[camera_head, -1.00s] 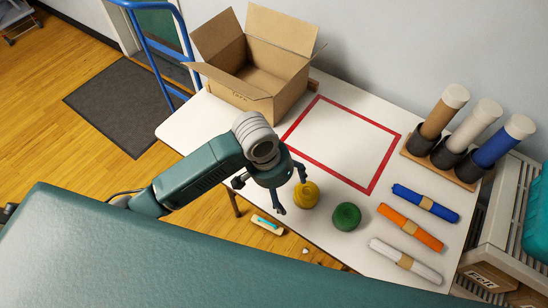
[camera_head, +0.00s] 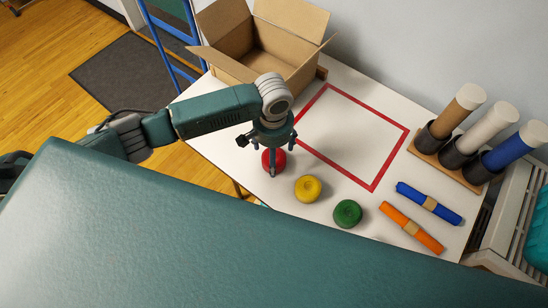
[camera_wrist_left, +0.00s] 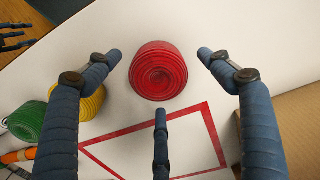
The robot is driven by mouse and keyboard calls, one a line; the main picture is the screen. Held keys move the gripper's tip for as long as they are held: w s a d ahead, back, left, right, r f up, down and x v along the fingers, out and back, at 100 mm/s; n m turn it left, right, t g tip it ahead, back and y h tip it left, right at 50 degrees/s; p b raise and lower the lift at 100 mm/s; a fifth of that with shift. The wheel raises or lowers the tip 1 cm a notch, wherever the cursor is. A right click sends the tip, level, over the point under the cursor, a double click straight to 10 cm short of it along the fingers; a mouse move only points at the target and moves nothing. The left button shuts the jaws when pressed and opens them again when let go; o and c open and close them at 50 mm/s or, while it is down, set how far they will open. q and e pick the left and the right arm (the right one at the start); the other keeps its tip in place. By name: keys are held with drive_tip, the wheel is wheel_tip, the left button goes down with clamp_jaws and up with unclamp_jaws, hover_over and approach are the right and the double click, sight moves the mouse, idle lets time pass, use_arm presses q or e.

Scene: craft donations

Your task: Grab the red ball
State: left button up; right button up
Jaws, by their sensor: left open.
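The red ball (camera_head: 274,160), which looks like a wound ball of yarn, sits on the white table. My left gripper (camera_head: 270,150) is above it, pointing down, and one finger covers part of the ball in the head view. In the left wrist view the red ball (camera_wrist_left: 158,71) lies between the spread fingers of the left gripper (camera_wrist_left: 160,75), with gaps on both sides. The gripper is open and empty.
A yellow ball (camera_head: 308,188) and a green ball (camera_head: 347,213) sit to the right of the red one. A red taped rectangle (camera_head: 391,159) on the table is empty. An open cardboard box (camera_head: 235,66) stands behind. Rolled blue (camera_head: 429,203) and orange (camera_head: 411,227) bundles lie at right.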

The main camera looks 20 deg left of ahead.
use_arm(q)
drive_tip(key=shift+s+d+f, duration=0.1)
drive_tip(key=shift+f, duration=1.7)
drive_tip(key=c, duration=1.2)
drive_tip(key=shift+r, duration=0.15)
